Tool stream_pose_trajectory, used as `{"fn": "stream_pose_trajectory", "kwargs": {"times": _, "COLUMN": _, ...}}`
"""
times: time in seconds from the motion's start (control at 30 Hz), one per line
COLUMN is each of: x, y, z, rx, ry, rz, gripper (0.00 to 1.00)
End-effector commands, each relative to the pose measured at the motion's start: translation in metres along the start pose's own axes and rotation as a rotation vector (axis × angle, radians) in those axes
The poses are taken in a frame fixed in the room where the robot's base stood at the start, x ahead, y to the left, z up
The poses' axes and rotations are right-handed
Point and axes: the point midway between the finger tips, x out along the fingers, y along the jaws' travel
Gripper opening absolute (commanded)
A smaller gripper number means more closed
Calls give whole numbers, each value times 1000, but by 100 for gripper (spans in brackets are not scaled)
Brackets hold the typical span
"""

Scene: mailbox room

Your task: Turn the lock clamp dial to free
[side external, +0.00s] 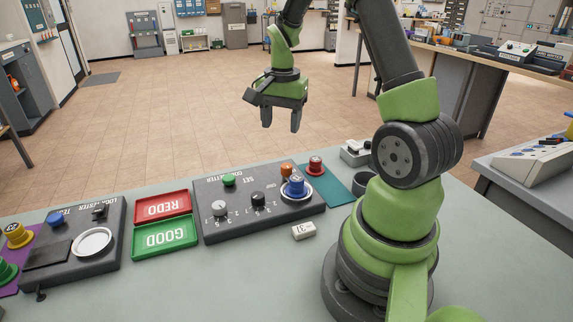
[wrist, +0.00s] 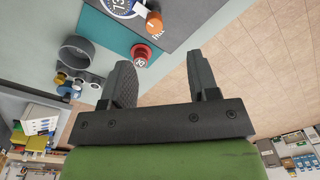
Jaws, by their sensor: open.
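The dark setter panel (side external: 215,230) lies on the grey table with its lettering upside down in the side view. It carries a grey dial (side external: 219,208) and a black dial (side external: 257,198); small lettering near the black one is too small to read surely, so I cannot tell its setting. A blue lock (side external: 296,187) sits in a pale ring on the panel. An orange knob (side external: 286,168) is beside it and also shows in the wrist view (wrist: 154,22). My gripper (side external: 281,124) is open and empty, above and beyond the panel; its fingers (wrist: 160,57) are apart, touching nothing.
A green button (side external: 229,179) is on the panel. A red lock (side external: 316,164) stands on a teal mat at right. A small numbered tag (side external: 304,231) lies in front. Red REDO (side external: 163,194) and green GOOD (side external: 147,249) trays and a tester panel (side external: 62,269) are left.

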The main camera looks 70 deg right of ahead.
Motion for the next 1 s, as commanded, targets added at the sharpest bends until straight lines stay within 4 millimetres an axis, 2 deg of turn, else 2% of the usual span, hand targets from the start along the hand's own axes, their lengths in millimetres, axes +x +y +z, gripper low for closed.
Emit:
{"fn": "stream_pose_trajectory", "kwargs": {"times": 0.03, "x": 10, "y": 4, "z": -7, "rx": 34, "ry": -10, "rz": 19, "gripper": 55}}
{"fn": "stream_pose_trajectory", "kwargs": {"times": 0.2, "x": 26, "y": 8, "z": -16, "rx": 79, "ry": -19, "rz": 41, "gripper": 55}}
{"fn": "stream_pose_trajectory", "kwargs": {"times": 0.37, "x": 46, "y": 10, "z": -14, "rx": 78, "ry": -23, "rz": 46, "gripper": 55}}
{"fn": "stream_pose_trajectory", "kwargs": {"times": 0.7, "x": 106, "y": 12, "z": -13, "rx": 76, "ry": -22, "rz": 43, "gripper": 55}}
{"fn": "stream_pose_trajectory", "kwargs": {"times": 0.8, "x": 116, "y": 12, "z": -13, "rx": 76, "ry": -20, "rz": 42, "gripper": 55}}
{"fn": "stream_pose_trajectory", "kwargs": {"times": 1.0, "x": 122, "y": 12, "z": -13, "rx": 76, "ry": -19, "rz": 40, "gripper": 55}}
